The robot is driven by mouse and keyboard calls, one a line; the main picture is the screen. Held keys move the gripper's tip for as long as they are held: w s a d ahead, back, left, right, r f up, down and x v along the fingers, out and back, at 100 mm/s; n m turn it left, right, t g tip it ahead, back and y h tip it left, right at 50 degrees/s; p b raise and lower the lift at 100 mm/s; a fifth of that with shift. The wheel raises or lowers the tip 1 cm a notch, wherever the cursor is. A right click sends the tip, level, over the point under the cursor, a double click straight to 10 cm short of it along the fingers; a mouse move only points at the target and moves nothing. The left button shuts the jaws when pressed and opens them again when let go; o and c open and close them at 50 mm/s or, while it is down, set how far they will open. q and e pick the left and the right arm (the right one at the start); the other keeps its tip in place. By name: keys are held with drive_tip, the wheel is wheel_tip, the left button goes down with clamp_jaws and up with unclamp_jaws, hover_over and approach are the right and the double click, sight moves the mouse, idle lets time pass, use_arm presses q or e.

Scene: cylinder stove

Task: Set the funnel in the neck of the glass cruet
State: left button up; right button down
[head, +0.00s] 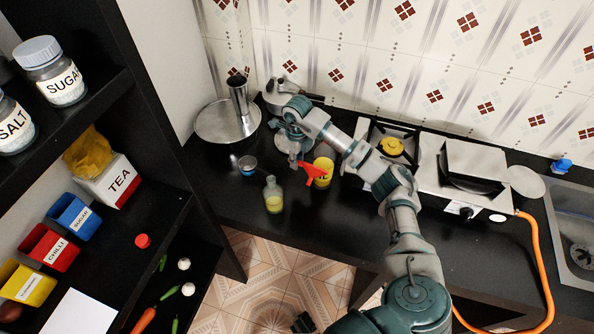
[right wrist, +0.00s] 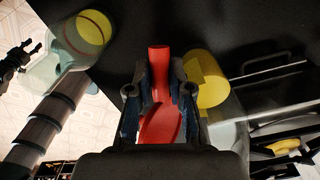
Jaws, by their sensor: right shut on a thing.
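The red funnel (head: 315,173) is held by my right gripper (head: 301,164), which is shut on it. In the right wrist view the funnel (right wrist: 158,60) sits between the two fingers (right wrist: 159,92). The glass cruet (head: 273,195), with yellow liquid low inside, stands upright near the counter's front edge. It is left of the funnel and apart from it. The cruet (right wrist: 92,30) also shows at upper left in the wrist view. A small dark shape at the bottom of the head view may be my left gripper; its jaws cannot be made out.
A small bowl with blue (head: 247,165) is left of the cruet. A round metal lid or pan (head: 228,122) and a stove (head: 430,165) stand behind. Shelves with jars and boxes are at left. The counter's front edge is close to the cruet.

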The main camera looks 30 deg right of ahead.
wheel_tip(320, 180, up, 9)
drive_tip(key=shift+f, duration=0.2)
use_arm(q)
drive_tip(key=s+f+p, duration=0.2)
drive_tip(key=s+f, duration=0.1)
drive_tip(key=s, duration=0.2)
drive_tip(key=shift+a, duration=0.45)
use_arm(e)
wheel_tip(320, 180, up, 7)
use_arm(q)
drive_tip(key=shift+f, duration=0.15)
